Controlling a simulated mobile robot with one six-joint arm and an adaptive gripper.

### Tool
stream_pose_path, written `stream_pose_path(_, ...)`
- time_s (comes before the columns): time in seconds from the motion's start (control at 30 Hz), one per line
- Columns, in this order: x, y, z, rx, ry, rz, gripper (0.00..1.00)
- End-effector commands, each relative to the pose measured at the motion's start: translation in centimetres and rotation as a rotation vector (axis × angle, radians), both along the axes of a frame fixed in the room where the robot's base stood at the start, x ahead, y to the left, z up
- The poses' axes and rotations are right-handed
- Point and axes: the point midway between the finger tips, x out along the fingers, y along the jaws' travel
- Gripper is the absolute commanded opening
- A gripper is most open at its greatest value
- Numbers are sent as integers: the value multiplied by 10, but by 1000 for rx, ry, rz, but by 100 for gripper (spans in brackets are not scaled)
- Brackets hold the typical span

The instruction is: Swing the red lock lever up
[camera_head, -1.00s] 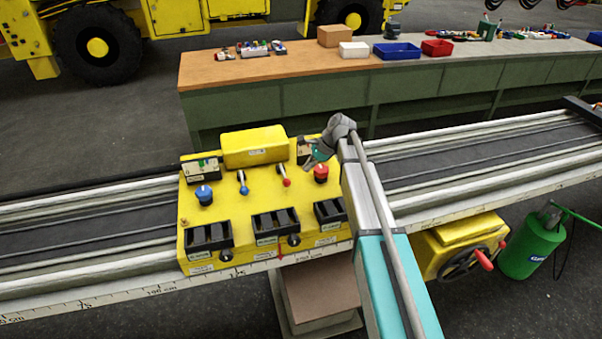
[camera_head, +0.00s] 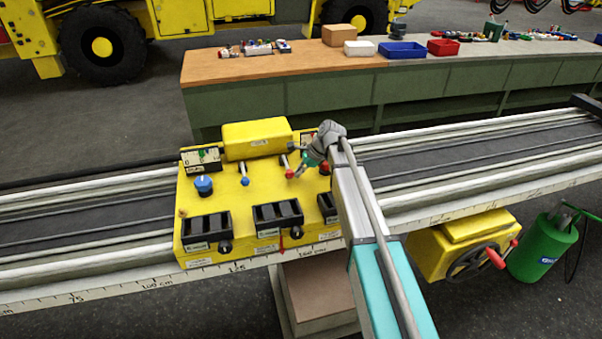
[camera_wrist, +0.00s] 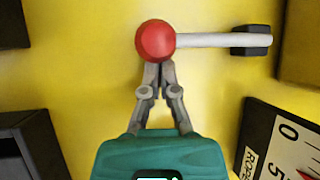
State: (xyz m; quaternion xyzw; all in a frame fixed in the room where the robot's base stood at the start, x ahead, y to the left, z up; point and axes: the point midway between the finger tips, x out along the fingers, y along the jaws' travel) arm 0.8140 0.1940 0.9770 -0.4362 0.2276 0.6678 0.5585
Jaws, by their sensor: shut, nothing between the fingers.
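The red lock lever is a pale rod with a red ball knob (camera_wrist: 156,40) on the yellow control box. In the wrist view its rod (camera_wrist: 208,40) runs right from the knob to a dark pivot block (camera_wrist: 252,41). My gripper (camera_wrist: 158,66) is shut and empty, with its fingertips right at the knob's near edge. I cannot tell whether they touch it. In the head view the red knob (camera_head: 289,174) shows just left of my gripper (camera_head: 296,174), and my wrist partly hides the box behind it.
The yellow box (camera_head: 225,190) also carries a blue-ball lever (camera_head: 244,181), a blue knob (camera_head: 204,184), a red knob (camera_head: 325,167) partly hidden by my wrist, and dark switch blocks (camera_head: 206,226). A gauge (camera_wrist: 285,140) lies at the lower right in the wrist view. A rail (camera_head: 90,215) runs along both sides.

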Motion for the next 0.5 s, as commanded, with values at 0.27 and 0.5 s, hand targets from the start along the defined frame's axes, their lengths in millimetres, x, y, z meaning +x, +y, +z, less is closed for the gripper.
stream_pose_path(0.27,0,8,-13,0,0,0,0)
stream_pose_path(0.5,0,10,-14,0,0,0,0)
